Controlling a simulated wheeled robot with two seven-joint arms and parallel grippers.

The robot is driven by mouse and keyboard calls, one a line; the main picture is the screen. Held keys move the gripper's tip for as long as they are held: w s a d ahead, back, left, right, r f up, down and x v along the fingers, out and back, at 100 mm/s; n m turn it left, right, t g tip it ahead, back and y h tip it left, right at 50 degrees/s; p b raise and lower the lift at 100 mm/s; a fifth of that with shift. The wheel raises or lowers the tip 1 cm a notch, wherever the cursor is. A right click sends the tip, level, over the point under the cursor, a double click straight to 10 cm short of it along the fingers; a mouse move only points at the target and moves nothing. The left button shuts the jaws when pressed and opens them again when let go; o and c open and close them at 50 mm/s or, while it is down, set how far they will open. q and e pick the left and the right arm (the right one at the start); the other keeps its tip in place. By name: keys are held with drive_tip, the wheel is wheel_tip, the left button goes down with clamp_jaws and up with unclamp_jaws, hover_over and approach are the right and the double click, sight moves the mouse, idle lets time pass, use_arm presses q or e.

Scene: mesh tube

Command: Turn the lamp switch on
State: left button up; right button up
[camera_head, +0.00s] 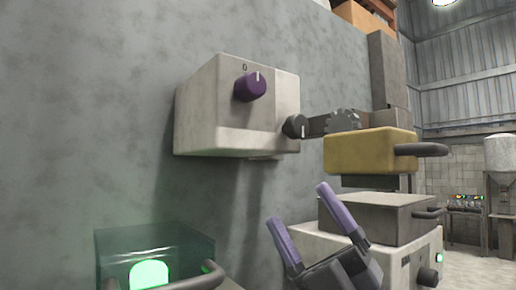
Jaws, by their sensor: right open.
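A white box (210,110) is fixed to the grey wall at the upper middle. On its front is a purple knob (251,86) with a "0" marked above it; the pale mark on the knob points up, toward the "0". A smaller dark knob (296,126) sits at the box's lower right corner. I cannot tell from labels which of these is the lamp switch. My right gripper (298,205) is open and empty, with purple fingers pointing up, below and to the right of the box. It appears apart from both knobs. My left gripper is not in view.
A dark housing with a glowing green light (149,274) stands at the lower left. On the right is a machine with a yellow block (368,150), a dark handle (421,150) and a grey lower block (378,215). The wall below the box is bare.

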sight(257, 84)
drive_tip(key=s+a+r+n+g+h, duration=0.2)
drive_tip(key=s+a+r+n+g, duration=0.15)
drive_tip(key=n+g, duration=0.45)
drive_tip(key=s+a+r+n+g+h, duration=0.1)
drive_tip(key=s+a+r+n+g, duration=0.25)
drive_tip(key=n+g, duration=0.45)
drive_tip(key=w+d+r+m+t+h+p, duration=0.1)
drive_tip(key=d+r+m+t+h, duration=0.3)
drive_tip(key=d+r+t+h, duration=0.8)
drive_tip(key=w+a+f+p, duration=0.1)
drive_tip(key=w+a, duration=0.1)
drive_tip(key=a, duration=0.1)
drive_tip(key=w+a+f+t+p, duration=0.1)
drive_tip(key=w+a, duration=0.2)
drive_tip(key=w+a+f+t+y+p, duration=0.1)
drive_tip(key=w+a+p, duration=0.1)
drive_tip(key=a, duration=0.1)
drive_tip(key=shift+w+a+f, duration=0.1)
drive_tip(key=shift+w+a, duration=0.15)
drive_tip(key=shift+w+a+f, duration=0.15)
drive_tip(key=shift+w+f, duration=0.05)
drive_tip(key=shift+w, duration=0.1)
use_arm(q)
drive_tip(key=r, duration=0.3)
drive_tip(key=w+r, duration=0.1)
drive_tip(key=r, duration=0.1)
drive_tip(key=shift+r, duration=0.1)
use_arm(e)
clamp_jaws()
